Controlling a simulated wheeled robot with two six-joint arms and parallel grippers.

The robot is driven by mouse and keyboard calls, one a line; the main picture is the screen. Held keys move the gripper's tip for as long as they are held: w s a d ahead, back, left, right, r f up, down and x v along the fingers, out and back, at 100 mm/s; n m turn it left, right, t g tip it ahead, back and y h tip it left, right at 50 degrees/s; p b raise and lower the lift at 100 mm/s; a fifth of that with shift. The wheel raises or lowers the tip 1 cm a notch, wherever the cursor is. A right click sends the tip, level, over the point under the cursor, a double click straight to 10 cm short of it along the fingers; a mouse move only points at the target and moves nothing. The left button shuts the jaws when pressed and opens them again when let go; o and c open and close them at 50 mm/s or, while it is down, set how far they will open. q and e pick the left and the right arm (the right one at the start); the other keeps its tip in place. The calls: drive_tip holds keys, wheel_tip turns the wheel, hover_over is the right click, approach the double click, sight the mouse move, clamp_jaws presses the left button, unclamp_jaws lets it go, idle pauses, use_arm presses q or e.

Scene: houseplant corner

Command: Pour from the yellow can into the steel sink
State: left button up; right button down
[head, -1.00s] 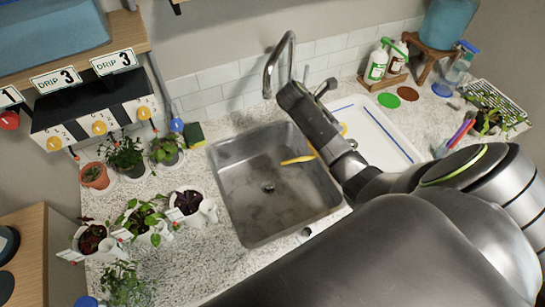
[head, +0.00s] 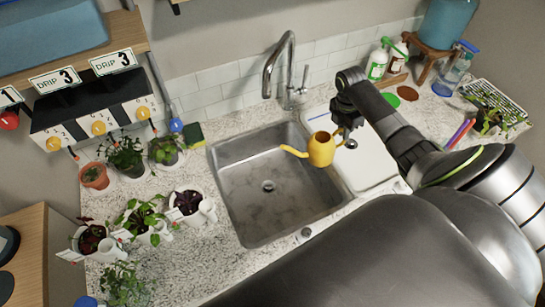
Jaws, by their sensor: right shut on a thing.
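The yellow can (head: 321,151) is a small watering can with a long spout pointing left. It appears about upright, at the right side of the steel sink (head: 240,205), with its spout over the basin. My right gripper (head: 343,136) is shut on the can at its right side, and the fingers are partly hidden. The sink basin looks empty, with a round drain in its floor. No stream of water shows at the spout. My left gripper is not in view.
A tall faucet (head: 270,72) stands behind the sink. A white drainboard (head: 376,165) lies to its right. Several potted plants (head: 187,203) line the counter on the left. Spray bottles (head: 377,64) and a green sponge (head: 194,134) stand near the back wall.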

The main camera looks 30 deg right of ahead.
drive_tip(key=shift+f+y, duration=0.4)
drive_tip(key=shift+y, duration=0.1)
drive_tip(key=shift+s+d+r, duration=0.2)
drive_tip(key=shift+d+r, duration=0.55)
drive_tip(key=shift+d, duration=0.2)
drive_tip(key=shift+s+d+r, duration=0.2)
drive_tip(key=shift+d+r, duration=0.55)
drive_tip(key=shift+d, duration=0.2)
